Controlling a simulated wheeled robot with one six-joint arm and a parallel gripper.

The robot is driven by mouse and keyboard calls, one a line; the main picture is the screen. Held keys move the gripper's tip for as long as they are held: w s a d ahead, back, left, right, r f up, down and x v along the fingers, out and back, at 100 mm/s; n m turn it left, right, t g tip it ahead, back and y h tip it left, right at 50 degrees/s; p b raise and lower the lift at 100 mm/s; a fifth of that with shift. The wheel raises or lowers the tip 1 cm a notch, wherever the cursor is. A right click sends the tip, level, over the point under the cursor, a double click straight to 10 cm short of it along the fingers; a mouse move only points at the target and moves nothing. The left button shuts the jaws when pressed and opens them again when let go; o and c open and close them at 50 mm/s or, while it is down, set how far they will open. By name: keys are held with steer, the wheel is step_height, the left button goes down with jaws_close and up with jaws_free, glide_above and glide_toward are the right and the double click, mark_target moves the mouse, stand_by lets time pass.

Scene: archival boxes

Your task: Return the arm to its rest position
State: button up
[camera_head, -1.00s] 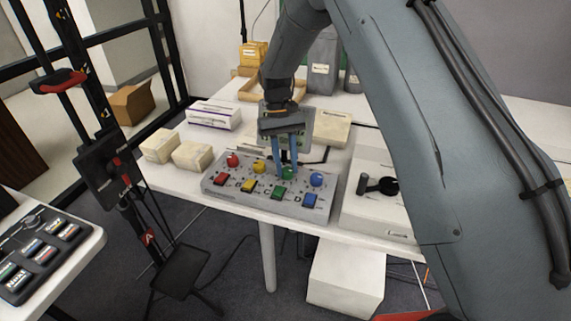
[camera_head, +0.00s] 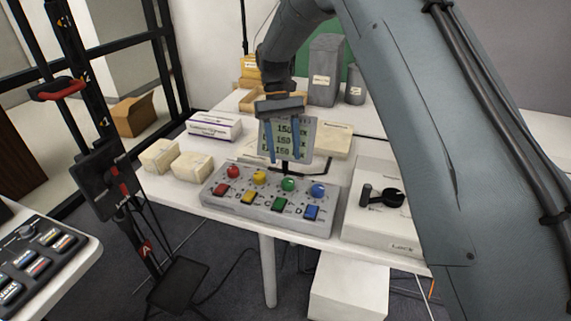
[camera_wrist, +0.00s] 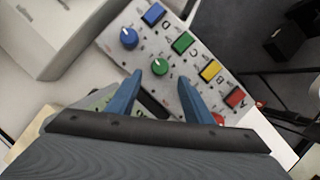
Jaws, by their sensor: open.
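My gripper (camera_head: 283,147) has two blue fingers, spread apart with nothing between them. In the head view it hangs above the back of the grey control panel (camera_head: 215,195), in front of a small display (camera_head: 303,140) that it partly covers. The panel carries red, yellow, green and blue knobs with matching coloured buttons in front. In the wrist view, the fingers (camera_wrist: 160,90) point over the panel (camera_wrist: 215,100), with the green knob (camera_wrist: 160,69) beyond and between the tips. My arm rises from the gripper and comes down along the right side of the head view.
A white box with a black handle (camera_head: 388,197) stands right of the panel. Cream boxes (camera_head: 192,166) and a white-purple box (camera_head: 214,126) lie left. Grey containers (camera_head: 324,70) stand behind. A black stand (camera_head: 105,170) rises at left. Space above the panel's front is clear.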

steer(key=shift+r, duration=0.25)
steer(key=s+d+m+t, duration=0.1)
steer(key=s+d, duration=0.5)
steer(key=s, duration=0.3)
steer(key=s+d+m+t, duration=0.1)
steer(key=s+d+t, duration=0.1)
steer(key=s+d, duration=0.4)
steer(key=s+d+m+t+y, duration=0.1)
steer(key=s+d, duration=0.5)
steer(key=s, duration=0.5)
steer(key=shift+s+r+t, duration=0.2)
steer(key=shift+s+t, duration=0.1)
steer(key=shift+s, duration=0.05)
steer(key=c, duration=0.4)
